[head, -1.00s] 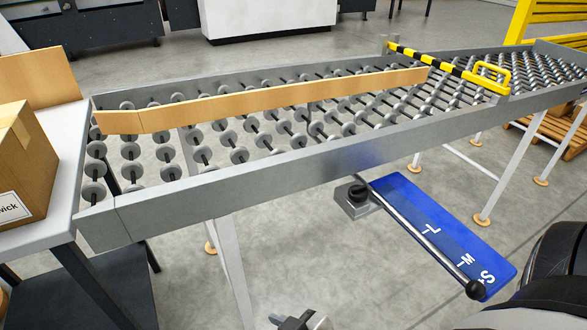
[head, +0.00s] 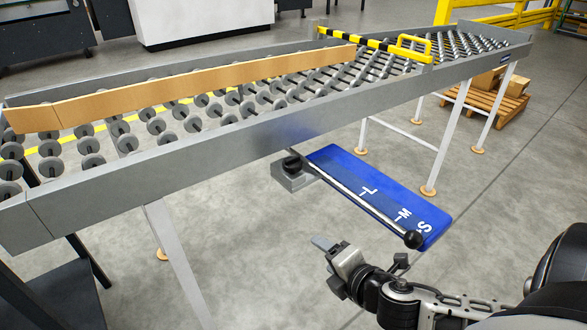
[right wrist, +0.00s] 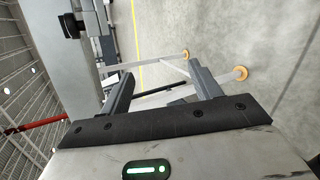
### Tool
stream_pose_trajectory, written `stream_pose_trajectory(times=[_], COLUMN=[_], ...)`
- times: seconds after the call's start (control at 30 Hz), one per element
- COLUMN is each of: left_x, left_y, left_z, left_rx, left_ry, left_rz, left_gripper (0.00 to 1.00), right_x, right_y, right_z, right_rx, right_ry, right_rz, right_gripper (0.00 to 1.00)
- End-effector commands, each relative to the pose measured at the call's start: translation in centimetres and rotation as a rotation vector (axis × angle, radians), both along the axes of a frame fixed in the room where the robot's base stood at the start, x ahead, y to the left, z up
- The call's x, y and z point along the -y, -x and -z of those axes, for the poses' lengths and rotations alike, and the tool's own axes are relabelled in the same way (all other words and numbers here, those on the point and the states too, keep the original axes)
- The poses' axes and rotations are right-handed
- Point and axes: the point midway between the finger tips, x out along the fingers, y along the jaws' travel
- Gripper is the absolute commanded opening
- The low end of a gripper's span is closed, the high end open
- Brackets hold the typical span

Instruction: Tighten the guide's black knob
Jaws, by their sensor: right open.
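The guide is a blue plate (head: 375,192) marked L, M and S, with a silver rod (head: 360,198) lying across it below the conveyor's near rail. A black knob (head: 292,163) sits on a grey block (head: 290,178) at the rod's far end. A black ball (head: 413,239) caps the near end, by the S mark. My right gripper (head: 332,262) is open and empty, apart from the guide and nearer to me. In the right wrist view its fingers (right wrist: 162,88) are spread with nothing between them, and a black knob (right wrist: 73,25) shows at upper left. My left gripper is out of view.
The roller conveyor (head: 240,135) runs across the view, with a wooden guide strip (head: 190,92) and a yellow-black bar (head: 350,42) above its rollers. White legs (head: 447,135) stand under it. A pallet with boxes (head: 492,92) is at right. Floor around my gripper is clear.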

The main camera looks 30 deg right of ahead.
Motion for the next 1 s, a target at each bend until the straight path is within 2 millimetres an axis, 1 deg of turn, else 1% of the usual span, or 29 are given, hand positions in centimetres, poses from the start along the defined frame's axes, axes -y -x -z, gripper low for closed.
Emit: stream_pose_trajectory(times=[0.03,0.1,0.2,0.3,0.33,0.43,0.57,0.77,1.0], left_x=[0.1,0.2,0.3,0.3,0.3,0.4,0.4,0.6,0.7], left_y=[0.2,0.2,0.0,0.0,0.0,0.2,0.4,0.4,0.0], left_z=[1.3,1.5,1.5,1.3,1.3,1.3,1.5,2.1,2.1], left_rx=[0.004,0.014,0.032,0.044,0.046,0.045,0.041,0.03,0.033], left_ry=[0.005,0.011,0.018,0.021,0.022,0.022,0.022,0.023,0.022], left_rz=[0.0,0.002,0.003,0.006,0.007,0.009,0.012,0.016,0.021], left_gripper=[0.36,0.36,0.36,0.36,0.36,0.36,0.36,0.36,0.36], right_x=[2.0,3.8,4.9,5.1,5.0,5.0,5.1,5.0,4.9], right_y=[-1.5,-3.2,-4.8,-5.8,-6.0,-6.5,-7.4,-10.0,-13.7], right_z=[-0.7,-3.0,-6.1,-8.3,-8.8,-9.7,-10.0,-10.1,-10.1], right_rx=[0.061,0.141,0.242,0.315,0.33,0.36,0.365,0.366,0.365], right_ry=[0.254,0.565,0.92,1.153,1.2,1.289,1.307,1.301,1.297], right_rz=[-0.096,-0.198,-0.302,-0.36,-0.371,-0.389,-0.387,-0.384,-0.384], right_gripper=[0.63,0.63,0.63,0.63,0.63,0.63,0.63,0.63,0.63])
